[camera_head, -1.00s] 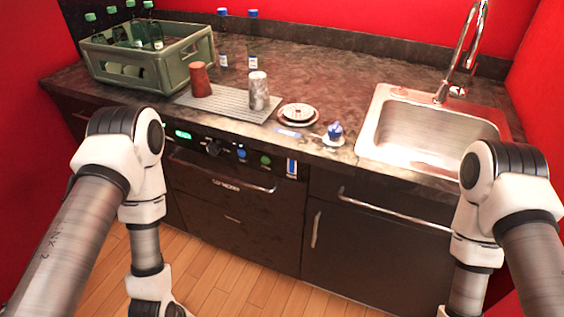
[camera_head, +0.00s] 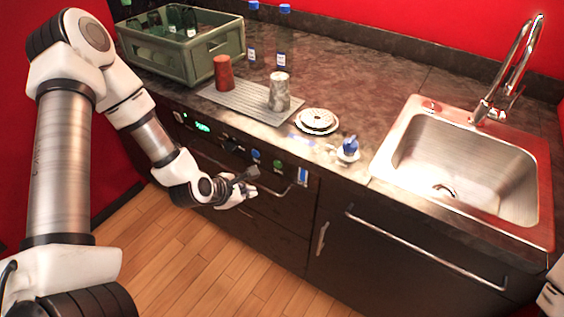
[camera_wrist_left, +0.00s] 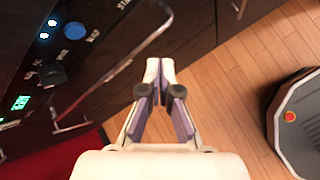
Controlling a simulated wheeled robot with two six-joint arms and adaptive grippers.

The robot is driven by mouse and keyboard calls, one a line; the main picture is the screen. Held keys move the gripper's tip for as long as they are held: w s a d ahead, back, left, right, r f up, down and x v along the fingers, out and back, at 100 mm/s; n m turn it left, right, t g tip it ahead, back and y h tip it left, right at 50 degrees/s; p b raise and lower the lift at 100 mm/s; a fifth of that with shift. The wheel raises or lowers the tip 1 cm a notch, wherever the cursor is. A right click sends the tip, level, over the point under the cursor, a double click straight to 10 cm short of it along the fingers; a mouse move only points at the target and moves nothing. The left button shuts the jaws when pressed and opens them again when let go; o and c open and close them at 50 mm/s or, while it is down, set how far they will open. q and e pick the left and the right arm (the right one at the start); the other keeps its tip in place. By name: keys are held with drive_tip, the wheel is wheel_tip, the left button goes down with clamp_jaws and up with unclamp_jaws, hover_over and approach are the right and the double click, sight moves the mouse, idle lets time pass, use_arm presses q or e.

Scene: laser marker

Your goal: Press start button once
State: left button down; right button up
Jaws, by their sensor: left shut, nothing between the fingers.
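The control panel on the dark cabinet front carries a green button (camera_head: 278,165) and a blue button (camera_head: 255,154). In the left wrist view the blue button (camera_wrist_left: 75,30) is at upper left, and a partly cut-off label beginning "STA" shows to its right. The button belonging to that label is not clearly seen there. My left gripper (camera_head: 252,191) is in front of the cabinet, below and left of the green button and apart from it. In the wrist view its fingers (camera_wrist_left: 160,66) are shut and empty. My right gripper is out of view.
A black knob (camera_head: 230,145) and green display (camera_head: 202,127) are left on the panel. A handle bar (camera_wrist_left: 112,82) sticks out beneath it. The counter holds a green crate (camera_head: 185,50), cups, plates and a sink (camera_head: 465,160). Floor space in front is clear.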

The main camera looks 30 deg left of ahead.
sight(277, 165)
use_arm(q)
drive_tip(key=w+b, duration=0.4)
drive_tip(key=w, duration=0.5)
drive_tip(key=shift+d+b, duration=0.3)
drive_tip(key=shift+d, duration=0.15)
drive_tip(key=shift+f, duration=0.1)
idle(1.0)
drive_tip(key=shift+w+f+b, duration=0.1)
drive_tip(key=shift+w+b, duration=0.15)
drive_tip(key=shift+b, duration=0.15)
drive_tip(key=shift+w, duration=0.1)
